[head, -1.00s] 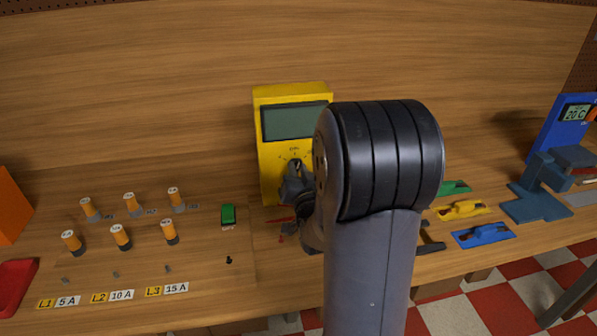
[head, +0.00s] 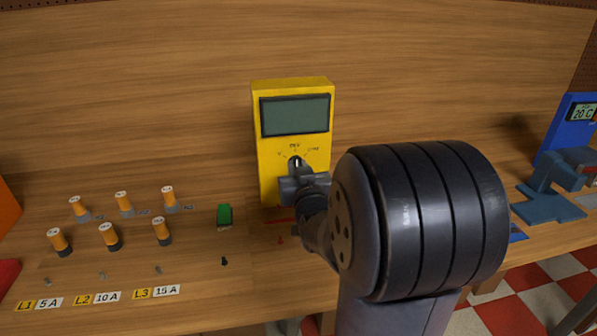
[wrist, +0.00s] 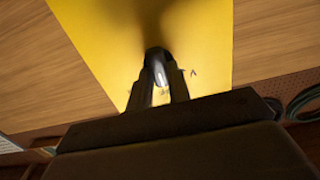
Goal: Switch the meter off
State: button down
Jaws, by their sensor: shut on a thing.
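The yellow meter (head: 267,145) stands upright at the back of the bench, with a blank grey-green screen (head: 295,116) and a rotary dial below it. The dial's dark knob (head: 296,161) has a white mark that seems to point up, toward the label OFF. My gripper (head: 297,176) is at the meter's front. In the wrist view, my gripper (wrist: 162,88) has its fingers shut on the knob (wrist: 157,60), against the yellow face (wrist: 205,45). My gripper and arm hide the lower part of the meter.
Several orange-topped cylinders (head: 109,236) stand at left behind labels L1, L2 and L3. A green block (head: 224,215) lies left of the meter. A blue device (head: 566,130) with a lit display stands at right. My arm covers much of the right bench.

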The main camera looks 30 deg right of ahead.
jog(key=c, duration=1.3)
grip_release()
jog(key=b+v, duration=0.1)
jog(key=v, duration=0.9)
jog(key=shift+s+a, duration=0.1)
jog(key=shift+s, duration=0.3)
jog(key=p+x, duration=0.1)
jog(key=x, duration=1)
jog(key=shift+s, duration=0.1)
jog(key=shift+s+a+f, duration=0.1)
